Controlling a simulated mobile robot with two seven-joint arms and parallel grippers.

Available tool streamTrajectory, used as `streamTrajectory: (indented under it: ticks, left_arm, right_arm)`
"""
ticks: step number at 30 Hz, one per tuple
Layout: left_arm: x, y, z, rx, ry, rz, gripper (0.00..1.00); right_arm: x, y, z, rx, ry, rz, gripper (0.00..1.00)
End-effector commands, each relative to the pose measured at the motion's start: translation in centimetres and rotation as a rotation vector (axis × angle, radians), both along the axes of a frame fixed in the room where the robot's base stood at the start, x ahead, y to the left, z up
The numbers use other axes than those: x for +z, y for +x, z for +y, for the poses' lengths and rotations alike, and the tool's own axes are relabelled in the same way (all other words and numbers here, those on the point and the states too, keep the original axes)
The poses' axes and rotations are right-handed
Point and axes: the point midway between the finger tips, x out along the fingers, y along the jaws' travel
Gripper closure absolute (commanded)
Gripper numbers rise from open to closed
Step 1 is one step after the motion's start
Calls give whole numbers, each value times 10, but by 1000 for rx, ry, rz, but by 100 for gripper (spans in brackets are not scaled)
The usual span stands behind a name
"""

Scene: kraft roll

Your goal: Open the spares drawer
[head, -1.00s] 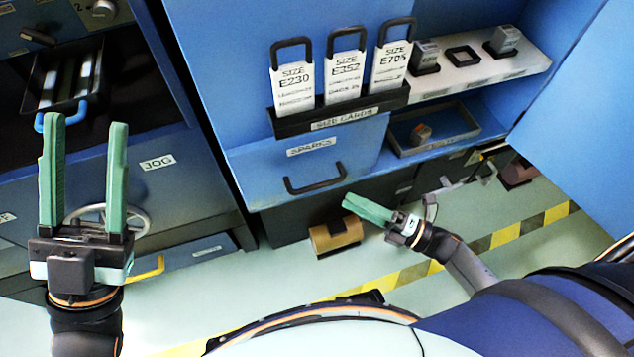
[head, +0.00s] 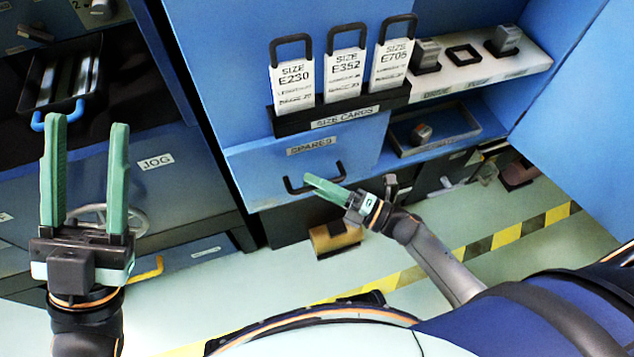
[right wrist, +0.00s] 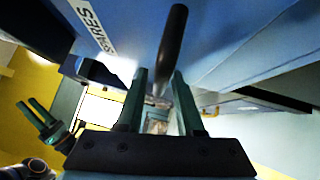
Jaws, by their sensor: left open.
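The spares drawer (head: 262,172) is a blue front with a SPARES label, below the size cards, and looks closed. Its black bar handle (head: 298,189) is partly covered by my right gripper (head: 309,180), which is at the handle. In the right wrist view the dark handle (right wrist: 174,35) runs between the two green fingers of my right gripper (right wrist: 160,72), which stand apart. I cannot tell whether they touch it. My left gripper (head: 84,122) is open and empty at the left, in front of the JOG cabinet.
A rack of size cards (head: 340,115) hangs just above the drawer. An open tray (head: 440,130) and a shelf with small blocks (head: 480,65) are to its right. A brown roll (head: 335,238) lies below. A blue door panel (head: 570,110) stands at right.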

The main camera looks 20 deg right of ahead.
Motion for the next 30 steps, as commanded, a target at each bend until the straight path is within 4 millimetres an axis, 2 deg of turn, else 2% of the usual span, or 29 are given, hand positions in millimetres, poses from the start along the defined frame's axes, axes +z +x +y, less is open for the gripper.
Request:
streamTrajectory:
  ticks: [1,9,30]
  left_arm:
    - [0,0,0,0,0,0,50]
    - [0,0,0,0,1,0,50]
    - [-1,0,0,2,3,3,50]
  right_arm:
    - [0,0,0,0,0,0,70]
    - [0,0,0,0,0,0,100]
    - [0,0,0,0,-1,1,100]
